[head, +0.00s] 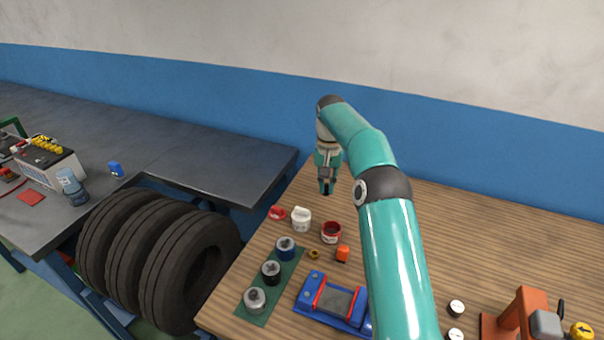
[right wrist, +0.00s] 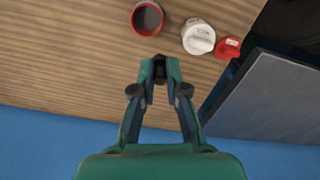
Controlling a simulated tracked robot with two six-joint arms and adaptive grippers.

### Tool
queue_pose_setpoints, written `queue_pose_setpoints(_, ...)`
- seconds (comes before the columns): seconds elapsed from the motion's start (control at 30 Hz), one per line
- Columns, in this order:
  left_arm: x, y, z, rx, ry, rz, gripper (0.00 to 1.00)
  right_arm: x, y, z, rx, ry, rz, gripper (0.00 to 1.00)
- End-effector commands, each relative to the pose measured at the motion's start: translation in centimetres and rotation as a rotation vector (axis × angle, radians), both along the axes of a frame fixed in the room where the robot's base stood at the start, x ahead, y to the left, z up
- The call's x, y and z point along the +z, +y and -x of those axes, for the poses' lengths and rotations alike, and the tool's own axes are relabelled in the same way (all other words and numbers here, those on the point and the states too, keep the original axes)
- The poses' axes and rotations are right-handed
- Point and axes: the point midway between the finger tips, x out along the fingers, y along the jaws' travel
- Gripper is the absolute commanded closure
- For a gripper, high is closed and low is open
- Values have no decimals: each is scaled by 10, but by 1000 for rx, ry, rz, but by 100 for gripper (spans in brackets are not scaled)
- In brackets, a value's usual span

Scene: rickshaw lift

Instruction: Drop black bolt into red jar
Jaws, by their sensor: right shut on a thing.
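The red jar (head: 331,237) stands open on the wooden table in the head view. It also shows at the top of the right wrist view (right wrist: 135,28), with a dark inside. My right gripper (head: 326,186) points down above the table, behind the red jar and apart from it. In the right wrist view my right gripper (right wrist: 160,74) is shut on a small dark thing, seemingly the black bolt (right wrist: 160,68). The fingertips hide most of it. My left gripper is not in view.
A white jar (head: 301,219) and a red lid (head: 277,212) stand left of the red jar. An orange block (head: 343,253), a green mat (head: 287,275) with several cylinders and a blue tray (head: 308,288) lie nearer. A grey bench (head: 225,160) adjoins at left.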

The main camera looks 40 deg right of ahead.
Motion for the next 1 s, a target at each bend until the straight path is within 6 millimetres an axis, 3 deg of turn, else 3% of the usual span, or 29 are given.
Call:
queue_pose_setpoints(0.27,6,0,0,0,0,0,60,-22,-25,24,-58,-2,1,100)
queue_pose_setpoints(0.8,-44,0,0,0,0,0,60,-74,-25,25,-60,-2,1,100)
queue_pose_setpoints(1.0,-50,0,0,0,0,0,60,-80,-25,25,-60,-2,1,100)
